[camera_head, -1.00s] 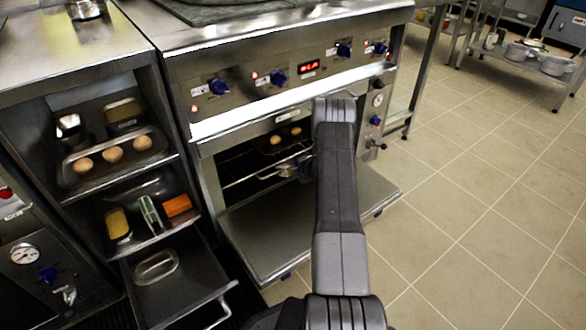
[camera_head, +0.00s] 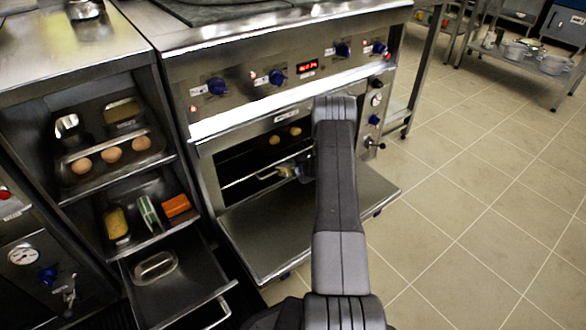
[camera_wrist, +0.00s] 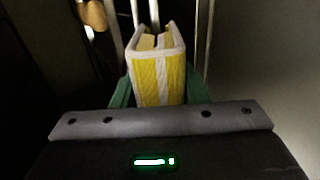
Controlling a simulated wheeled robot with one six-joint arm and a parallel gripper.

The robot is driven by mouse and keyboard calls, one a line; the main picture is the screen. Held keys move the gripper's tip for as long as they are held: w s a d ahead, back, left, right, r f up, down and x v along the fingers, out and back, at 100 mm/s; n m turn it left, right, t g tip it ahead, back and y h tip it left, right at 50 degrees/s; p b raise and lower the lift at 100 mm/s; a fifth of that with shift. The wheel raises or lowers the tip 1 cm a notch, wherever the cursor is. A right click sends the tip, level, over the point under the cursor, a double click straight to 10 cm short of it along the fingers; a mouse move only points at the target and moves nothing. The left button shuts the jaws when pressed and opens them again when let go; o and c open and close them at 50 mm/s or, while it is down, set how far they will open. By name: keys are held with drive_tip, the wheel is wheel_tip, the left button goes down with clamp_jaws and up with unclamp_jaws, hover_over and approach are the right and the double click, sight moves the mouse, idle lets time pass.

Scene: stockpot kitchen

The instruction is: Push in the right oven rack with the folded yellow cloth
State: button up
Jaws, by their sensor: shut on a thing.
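The folded yellow cloth (camera_wrist: 158,78), with pale stripes and edges, stands between the green fingers of my gripper (camera_wrist: 158,92) in the wrist view. My gripper is shut on it. In the head view my gripper (camera_head: 290,171) is at the open oven's mouth, above the lowered door, partly hidden by my arm. The oven rack (camera_head: 240,181) shows as thin metal bars inside the opening. Its bars (camera_wrist: 205,45) also show beyond the cloth in the wrist view. I cannot tell whether the cloth touches the rack.
The lowered oven door (camera_head: 285,232) lies below my gripper. Round brown food items (camera_head: 275,139) sit inside the oven. A shelf unit with trays of eggs (camera_head: 112,154) and sponges stands left, with a pulled-out drawer (camera_head: 185,285) below. Tiled floor (camera_head: 470,220) is open at right.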

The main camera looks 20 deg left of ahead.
drive_tip(key=shift+v, duration=0.8)
idle(0.9)
drive_tip(key=shift+p+v, duration=0.95)
drive_tip(key=shift+v, duration=1.5)
